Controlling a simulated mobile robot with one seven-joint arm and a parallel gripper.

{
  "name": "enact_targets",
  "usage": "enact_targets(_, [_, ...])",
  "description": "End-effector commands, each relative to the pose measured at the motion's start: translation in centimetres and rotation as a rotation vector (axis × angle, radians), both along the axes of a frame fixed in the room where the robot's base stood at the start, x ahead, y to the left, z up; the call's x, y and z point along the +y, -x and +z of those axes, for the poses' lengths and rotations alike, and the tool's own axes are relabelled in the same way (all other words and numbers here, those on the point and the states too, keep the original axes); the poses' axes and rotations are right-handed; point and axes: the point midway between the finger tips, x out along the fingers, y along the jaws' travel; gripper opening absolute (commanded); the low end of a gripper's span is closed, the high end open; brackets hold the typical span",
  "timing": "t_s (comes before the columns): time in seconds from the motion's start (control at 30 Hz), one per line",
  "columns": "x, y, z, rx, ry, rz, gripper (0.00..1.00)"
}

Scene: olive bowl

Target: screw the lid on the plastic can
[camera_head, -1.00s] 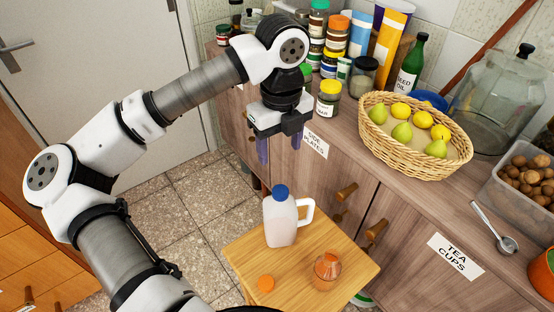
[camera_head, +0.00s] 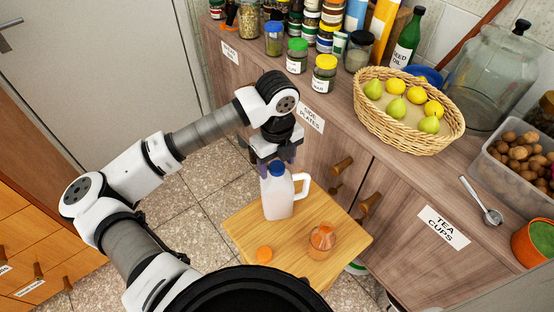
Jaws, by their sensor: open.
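The white plastic can (camera_head: 277,200) with a side handle stands upright on the small wooden table. A blue lid (camera_head: 277,168) sits on its neck; I cannot tell how tightly. My gripper (camera_head: 277,163) is open and points down at the top of the can. Its purple fingers show on either side of the lid, partly hidden behind it. Whether they touch the lid I cannot tell. An orange lid (camera_head: 264,254) lies loose on the table, in front of the can.
The small table (camera_head: 240,226) has bare wood around these items. Behind it is a wooden counter (camera_head: 335,115) with jars, a green bottle (camera_head: 408,40), a wicker fruit basket (camera_head: 410,140), a glass jar (camera_head: 490,80) and a box of nuts (camera_head: 515,160). Tiled floor lies to the left.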

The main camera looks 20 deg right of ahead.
Motion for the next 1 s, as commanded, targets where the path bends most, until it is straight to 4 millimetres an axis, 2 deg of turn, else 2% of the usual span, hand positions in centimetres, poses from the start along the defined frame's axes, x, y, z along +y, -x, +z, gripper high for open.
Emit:
enact_targets(0.17, [0.00, 0.00, -0.01, 0.000, 0.000, 0.000, 0.61])
enact_targets(0.53, [0.00, 0.00, 0.03, 0.000, 0.000, 0.000, 0.13])
enact_targets(0.77, [0.01, -0.03, -0.16, -0.001, 0.000, -0.026, 0.13])
enact_targets(1.0, [0.00, -0.02, -0.25, -0.001, 0.000, -0.128, 0.13])
